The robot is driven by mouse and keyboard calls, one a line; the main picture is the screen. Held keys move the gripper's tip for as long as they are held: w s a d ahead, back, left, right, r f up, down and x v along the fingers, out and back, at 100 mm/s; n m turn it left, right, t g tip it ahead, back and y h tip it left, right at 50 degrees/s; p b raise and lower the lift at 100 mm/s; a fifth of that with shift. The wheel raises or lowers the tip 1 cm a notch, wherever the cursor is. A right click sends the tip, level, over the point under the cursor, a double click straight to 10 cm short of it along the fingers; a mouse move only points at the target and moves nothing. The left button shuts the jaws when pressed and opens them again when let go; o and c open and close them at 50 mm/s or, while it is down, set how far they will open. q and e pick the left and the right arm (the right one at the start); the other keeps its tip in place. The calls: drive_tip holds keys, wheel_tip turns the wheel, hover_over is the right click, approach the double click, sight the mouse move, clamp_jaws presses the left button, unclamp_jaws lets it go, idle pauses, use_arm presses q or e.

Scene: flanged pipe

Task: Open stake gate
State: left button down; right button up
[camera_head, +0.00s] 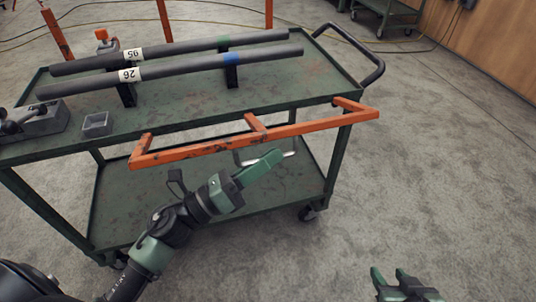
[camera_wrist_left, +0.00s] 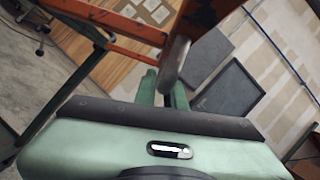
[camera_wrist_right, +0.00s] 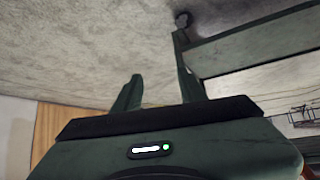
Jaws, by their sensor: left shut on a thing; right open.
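The orange stake gate (camera_head: 200,151) is a worn metal frame along the near side of the green cart, its top bar running to the cart's right end. Below it is a small silver metal pin or handle (camera_head: 248,162). My left gripper (camera_head: 274,158) is shut on this metal piece, just under the gate. In the left wrist view, a rounded grey metal end (camera_wrist_left: 173,65) shows at the fingers, and orange bars are close by. My right gripper (camera_head: 391,272) is open and empty over the floor at the lower right; its fingers also show in the right wrist view (camera_wrist_right: 160,92).
The green cart (camera_head: 190,122) carries two dark pipes (camera_head: 180,67) with number labels on supports, a grey vise (camera_head: 35,122) and a small grey tray (camera_head: 97,124). Its push handle (camera_head: 372,70) juts out at the right. Floor (camera_head: 440,170) right of the cart is clear.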

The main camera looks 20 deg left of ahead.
use_arm(q)
drive_tip(key=shift+r+n+p, duration=0.4)
drive_tip(key=shift+r+p, duration=0.15)
drive_tip(key=shift+p, duration=0.1)
use_arm(e)
drive_tip(key=s+d+f+g, duration=0.1)
drive_tip(key=s+f+g, duration=0.1)
drive_tip(key=s, duration=0.2)
drive_tip(key=s+d+f+g+h, duration=0.1)
drive_tip(key=s+d+g, duration=0.1)
drive_tip(key=s, duration=0.3)
drive_tip(key=shift+s+f+g, duration=0.3)
drive_tip(key=shift+f+g, duration=0.1)
drive_tip(key=shift+g, duration=0.1)
use_arm(q)
drive_tip(key=c, duration=1.5)
unclamp_jaws()
drive_tip(key=shift+a, duration=0.1)
drive_tip(key=shift+s+a+f, duration=0.25)
drive_tip(key=shift+b+v, duration=0.45)
drive_tip(key=shift+v, duration=3.05)
use_arm(e)
drive_tip(key=w+a+r+t, duration=0.1)
drive_tip(key=w+t, duration=0.1)
drive_tip(key=w, duration=0.3)
drive_tip(key=shift+w+a+r+t, duration=0.3)
drive_tip(key=shift+w+a+t, duration=0.05)
drive_tip(key=shift+a+t, duration=0.05)
